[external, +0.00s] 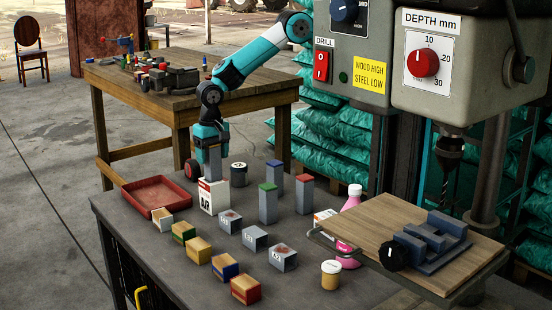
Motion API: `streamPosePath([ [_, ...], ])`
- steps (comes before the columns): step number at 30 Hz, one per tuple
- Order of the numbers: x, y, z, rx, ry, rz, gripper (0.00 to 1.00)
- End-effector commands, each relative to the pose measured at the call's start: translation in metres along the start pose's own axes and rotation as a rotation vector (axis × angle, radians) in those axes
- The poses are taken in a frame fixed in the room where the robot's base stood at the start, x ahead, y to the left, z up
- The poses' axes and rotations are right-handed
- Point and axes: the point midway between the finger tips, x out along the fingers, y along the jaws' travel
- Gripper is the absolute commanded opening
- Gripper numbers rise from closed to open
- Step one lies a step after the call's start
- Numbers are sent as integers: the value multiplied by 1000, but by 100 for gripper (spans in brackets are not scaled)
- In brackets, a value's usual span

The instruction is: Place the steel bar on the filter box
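The steel bar (213,163) is a plain grey upright block. It stands at the top of the filter box (213,197), a white box marked AIR with a red lower part. Its lower end appears to meet the box top, but I cannot tell whether it rests there. The end of my teal and black arm comes down to the bar's upper end, where my gripper (210,146) is. The fingers are too small and too dark to make out, so I cannot tell whether they grip the bar.
Grey blocks with green (268,203), blue (275,176) and red (304,194) tops stand to the right. A dark canister (239,174) is close by. A red tray (160,193) lies left, with several small boxes in front. The drill press table (385,222) fills the right.

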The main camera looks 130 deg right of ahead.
Motion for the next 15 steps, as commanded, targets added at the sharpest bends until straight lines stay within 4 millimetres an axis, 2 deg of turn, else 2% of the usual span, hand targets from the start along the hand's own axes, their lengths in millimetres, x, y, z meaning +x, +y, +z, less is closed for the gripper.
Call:
streamPosePath([
  [7, -12, -1, 0, 0, 1, -3, 69],
  [15, -68, -1, 0, 0, 1, -5, 69],
])
